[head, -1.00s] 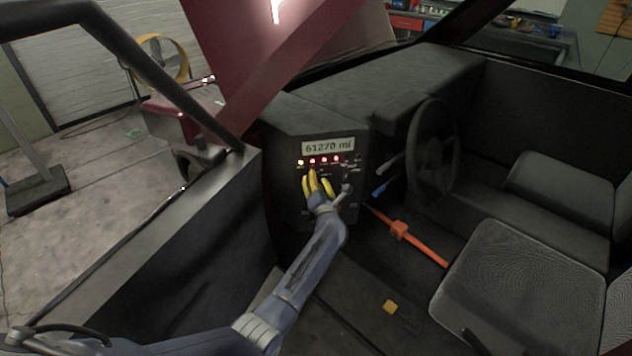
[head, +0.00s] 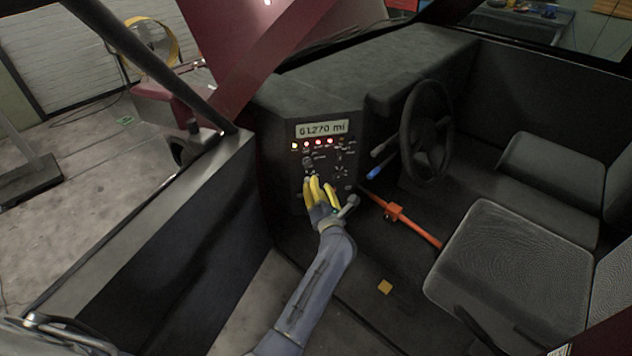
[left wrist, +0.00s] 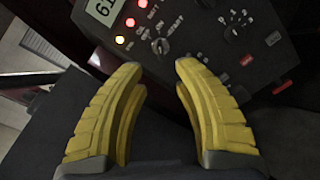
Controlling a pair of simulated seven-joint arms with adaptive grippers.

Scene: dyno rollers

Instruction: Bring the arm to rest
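My left gripper (head: 318,188) has yellow fingers and is in front of the lower part of the dashboard control panel (head: 292,172). In the left wrist view its fingers (left wrist: 160,80) stand wide apart with nothing between them. A dark knob (left wrist: 160,46) on the panel lies beyond the fingertips, apart from them. The panel display (head: 321,129) reads 61270 mi, with a row of lit lamps below it. My right gripper shows in neither view.
A steering wheel (head: 427,131) with a blue-tipped lever (head: 376,173) is right of the panel. An orange bar (head: 418,229) lies low beside it. A seat (head: 500,265) is at the right. The open door (head: 160,235) is at the left.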

